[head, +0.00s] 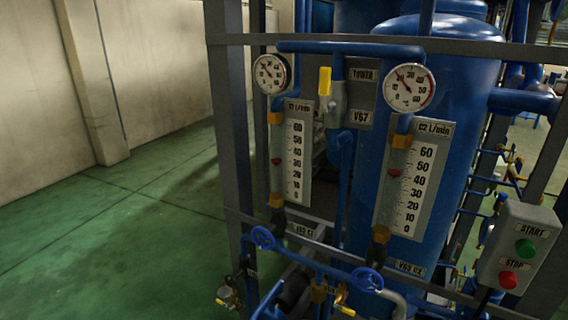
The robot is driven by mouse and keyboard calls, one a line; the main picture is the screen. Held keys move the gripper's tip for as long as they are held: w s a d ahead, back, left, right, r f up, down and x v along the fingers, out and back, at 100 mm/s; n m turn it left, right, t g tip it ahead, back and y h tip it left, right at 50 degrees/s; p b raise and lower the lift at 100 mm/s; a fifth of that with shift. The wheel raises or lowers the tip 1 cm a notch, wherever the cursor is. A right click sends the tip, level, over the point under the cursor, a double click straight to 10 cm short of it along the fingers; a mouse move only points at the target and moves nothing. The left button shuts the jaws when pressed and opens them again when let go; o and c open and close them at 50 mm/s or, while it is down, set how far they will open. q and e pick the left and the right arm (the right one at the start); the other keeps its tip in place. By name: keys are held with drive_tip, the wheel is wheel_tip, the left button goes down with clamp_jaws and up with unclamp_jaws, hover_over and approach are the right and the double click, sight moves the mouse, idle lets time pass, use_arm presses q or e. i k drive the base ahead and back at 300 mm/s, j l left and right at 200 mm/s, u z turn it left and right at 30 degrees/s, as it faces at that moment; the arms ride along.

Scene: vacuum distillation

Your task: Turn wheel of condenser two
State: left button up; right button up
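Two small blue handwheels sit on the blue pipes below two flow meters. The right wheel (367,280) is below the right flow meter (408,190) and close to a label plate (410,269) that seems to end in 2. The left wheel (262,238) is below the left flow meter (292,155), near another small plate (301,231). Neither of my grippers shows in the head view.
A grey box (516,248) with green START and red STOP buttons is at the right. Two round gauges (408,88) and a yellow-handled valve (325,82) are above. Dark frame posts (233,130) and a blue tank (455,110) surround the meters. Green floor at the left is clear.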

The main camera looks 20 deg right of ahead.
sight(367, 279)
drive_tip(key=k+z, duration=0.2)
drive_tip(key=z, duration=1.05)
